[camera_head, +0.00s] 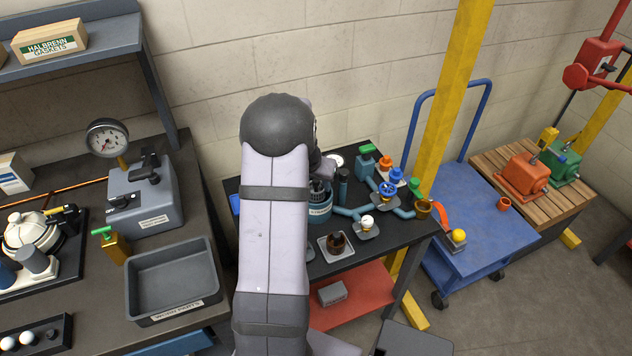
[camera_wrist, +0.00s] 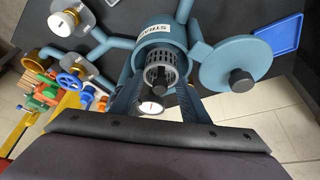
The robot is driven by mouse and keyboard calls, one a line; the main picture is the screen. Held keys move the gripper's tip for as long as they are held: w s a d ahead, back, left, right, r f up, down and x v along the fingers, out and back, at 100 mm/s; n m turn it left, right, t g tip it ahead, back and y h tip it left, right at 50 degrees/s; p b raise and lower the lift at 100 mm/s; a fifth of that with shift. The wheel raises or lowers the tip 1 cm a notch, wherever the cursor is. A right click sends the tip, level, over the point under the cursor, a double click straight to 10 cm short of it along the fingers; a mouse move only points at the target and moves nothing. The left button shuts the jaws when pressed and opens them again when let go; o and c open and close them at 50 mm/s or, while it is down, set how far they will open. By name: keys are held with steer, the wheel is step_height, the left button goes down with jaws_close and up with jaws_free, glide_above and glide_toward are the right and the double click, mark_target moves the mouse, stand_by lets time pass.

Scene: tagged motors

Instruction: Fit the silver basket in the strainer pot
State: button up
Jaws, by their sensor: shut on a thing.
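The strainer pot (camera_head: 319,211) is a teal body with a white label, partly hidden behind my arm in the head view. It also shows in the wrist view (camera_wrist: 172,40), with pipes leaving it. The silver basket (camera_wrist: 164,72), a slotted cylinder with a black knob, is between the fingers of my gripper (camera_wrist: 157,100), which is shut on it. The basket is at the pot's mouth, lined up with the dark opening. I cannot tell whether its end is inside the rim. A teal round lid (camera_wrist: 234,62) with a black knob is swung out beside the pot.
The black bench top (camera_head: 375,245) carries teal pipes with a blue handwheel (camera_head: 388,188) and a white-topped valve (camera_head: 367,221) right of the pot. A small tray with a brown part (camera_head: 337,244) is in front. A blue tray (camera_wrist: 279,33) lies beyond the lid.

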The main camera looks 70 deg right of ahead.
steer(key=shift+f+b, duration=0.8)
steer(key=shift+f, duration=0.15)
